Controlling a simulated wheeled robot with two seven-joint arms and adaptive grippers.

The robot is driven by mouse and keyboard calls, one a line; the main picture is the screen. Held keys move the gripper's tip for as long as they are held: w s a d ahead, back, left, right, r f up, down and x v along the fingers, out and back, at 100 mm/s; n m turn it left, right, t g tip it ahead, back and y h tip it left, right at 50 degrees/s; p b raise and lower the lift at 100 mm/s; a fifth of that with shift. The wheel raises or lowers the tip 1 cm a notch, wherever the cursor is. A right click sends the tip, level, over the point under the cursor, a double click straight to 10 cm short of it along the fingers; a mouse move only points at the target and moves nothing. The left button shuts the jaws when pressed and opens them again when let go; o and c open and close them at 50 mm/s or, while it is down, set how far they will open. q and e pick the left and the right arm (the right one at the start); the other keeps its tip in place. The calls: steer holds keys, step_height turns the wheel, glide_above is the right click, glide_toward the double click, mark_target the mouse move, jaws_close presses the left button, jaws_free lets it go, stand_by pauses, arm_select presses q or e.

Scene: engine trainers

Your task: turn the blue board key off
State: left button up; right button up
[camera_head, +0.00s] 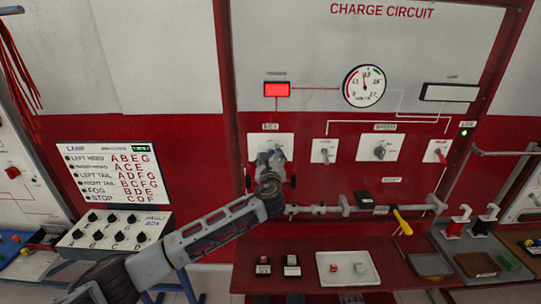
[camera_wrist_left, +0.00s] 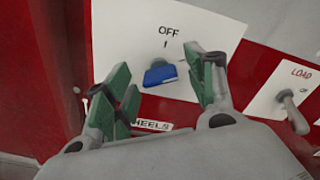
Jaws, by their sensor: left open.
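The blue key (camera_wrist_left: 161,74) sits on a white plate (camera_wrist_left: 120,30) under the word OFF and a short mark, in the left wrist view. Its flat handle lies roughly crosswise, tilted slightly. My left gripper (camera_wrist_left: 158,82) is open, with one green finger on each side of the key; I see a gap on both sides. In the head view, my left gripper (camera_head: 270,160) is in front of the plate at the left of the red charge circuit board (camera_head: 330,190) and hides the key. My right gripper is not in view.
A lever marked LOAD (camera_wrist_left: 292,110) stands right of the key plate. The board also carries a dial gauge (camera_head: 364,86), a lit red indicator (camera_head: 277,89) and a red switch (camera_head: 439,151). A yellow-handled tool (camera_head: 402,221) hangs lower right. A white tray (camera_head: 347,268) lies below.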

arm_select(q)
steer(key=shift+w, duration=0.5)
steer(key=shift+c, duration=0.3)
jaws_close()
